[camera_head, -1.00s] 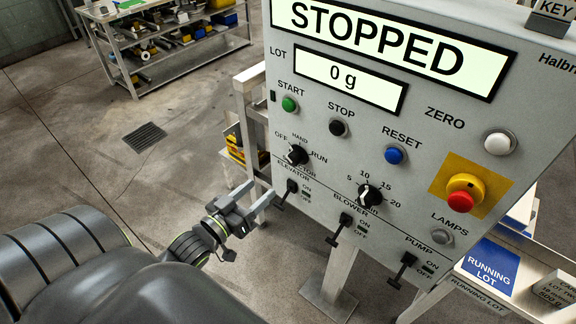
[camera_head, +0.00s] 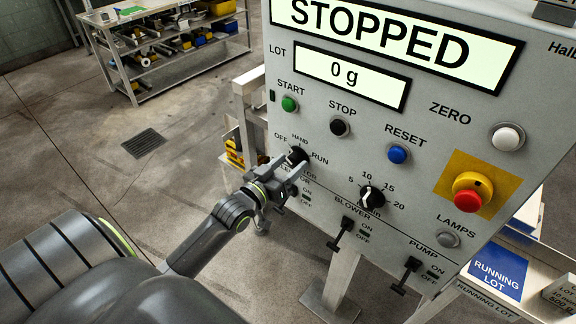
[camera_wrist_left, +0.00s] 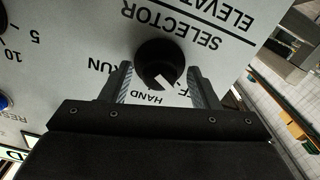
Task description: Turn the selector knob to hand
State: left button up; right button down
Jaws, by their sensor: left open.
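The black selector knob (camera_head: 297,155) is on the grey panel between the labels OFF, HAND and RUN. In the left wrist view the knob (camera_wrist_left: 158,58) shows a white pointer mark directed toward the OFF side of HAND. My left gripper (camera_head: 292,177) is open at the panel, just below the knob in the head view, and hides part of the SELECTOR label. In the wrist view its two fingers (camera_wrist_left: 159,72) lie on either side of the knob, with gaps visible. I cannot tell how deep they reach around it. My right gripper is not in view.
The green START button (camera_head: 289,104) and black STOP button (camera_head: 340,127) are above the knob. The red emergency button (camera_head: 472,189) is farther right.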

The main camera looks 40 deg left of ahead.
pick_arm(q)
jog(key=c, duration=1)
jog(key=shift+o, duration=0.2)
jog(key=shift+m, duration=0.3)
jog(key=shift+m+b, duration=0.3)
jog(key=shift+b, duration=0.1)
jog(key=m+b, duration=0.2)
jog(key=m, duration=0.3)
jog(key=shift+f, duration=0.15)
jog(key=m+b, duration=0.3)
jog(key=m, duration=0.2)
jog(key=shift+m, duration=0.3)
